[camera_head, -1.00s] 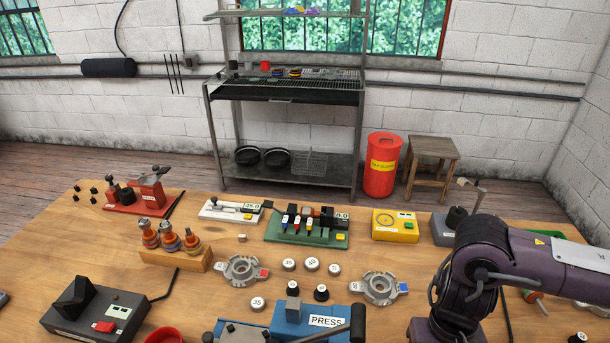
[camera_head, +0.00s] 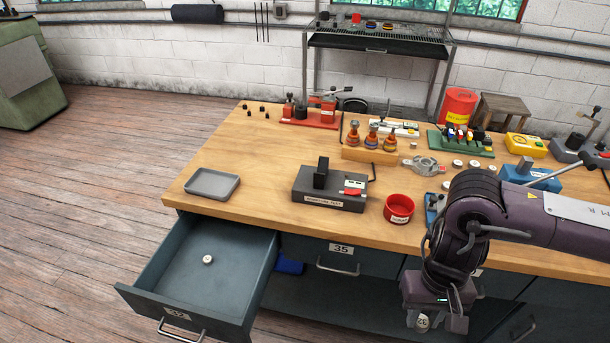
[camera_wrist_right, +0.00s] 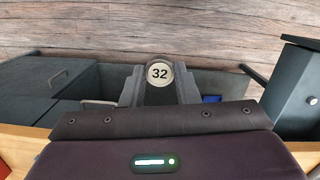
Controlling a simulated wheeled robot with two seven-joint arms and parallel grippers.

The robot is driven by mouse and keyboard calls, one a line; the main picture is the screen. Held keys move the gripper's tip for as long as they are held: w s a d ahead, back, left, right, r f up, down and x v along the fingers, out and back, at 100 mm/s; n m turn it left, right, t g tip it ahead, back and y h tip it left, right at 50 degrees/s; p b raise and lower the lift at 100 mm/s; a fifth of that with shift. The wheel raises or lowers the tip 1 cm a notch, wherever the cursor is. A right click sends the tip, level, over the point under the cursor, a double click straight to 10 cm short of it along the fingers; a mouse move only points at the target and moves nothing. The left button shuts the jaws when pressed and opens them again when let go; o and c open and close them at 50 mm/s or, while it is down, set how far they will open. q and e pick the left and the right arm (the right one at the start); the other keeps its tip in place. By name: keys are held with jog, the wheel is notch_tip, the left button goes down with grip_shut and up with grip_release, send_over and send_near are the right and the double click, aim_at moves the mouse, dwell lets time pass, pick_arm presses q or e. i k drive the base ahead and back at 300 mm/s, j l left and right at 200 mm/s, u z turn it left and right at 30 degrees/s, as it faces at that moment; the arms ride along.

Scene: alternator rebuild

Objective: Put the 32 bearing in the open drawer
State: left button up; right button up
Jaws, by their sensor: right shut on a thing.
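The 32 bearing (camera_wrist_right: 159,73), a round disc with a white face marked 32, sits between the fingers of my right gripper (camera_wrist_right: 160,88) in the right wrist view. In the head view my right gripper (camera_head: 436,319) hangs in front of the bench's front edge, with the bearing (camera_head: 422,322) low in its jaws. The open drawer (camera_head: 180,255) is pulled out at the bench's left end, well left of the gripper. Its front label seems to read 32. Another small white-faced bearing (camera_head: 207,259) lies inside it. My left gripper is not in view.
A shut drawer labelled 35 (camera_head: 341,248) and its handle lie between gripper and open drawer. On the bench stand a grey tray (camera_head: 212,183), a dark tester (camera_head: 330,188) and a red bowl (camera_head: 399,208). A blue item (camera_head: 290,265) lies below the drawers.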

aim_at(230, 288)
jog(key=i+j, duration=0.1)
jog(key=j, duration=0.85)
jog(key=i+j+u, duration=0.1)
jog(key=j, duration=0.4)
jog(key=i+j, duration=0.15)
jog(key=j, duration=0.8)
jog(key=i+u, duration=0.05)
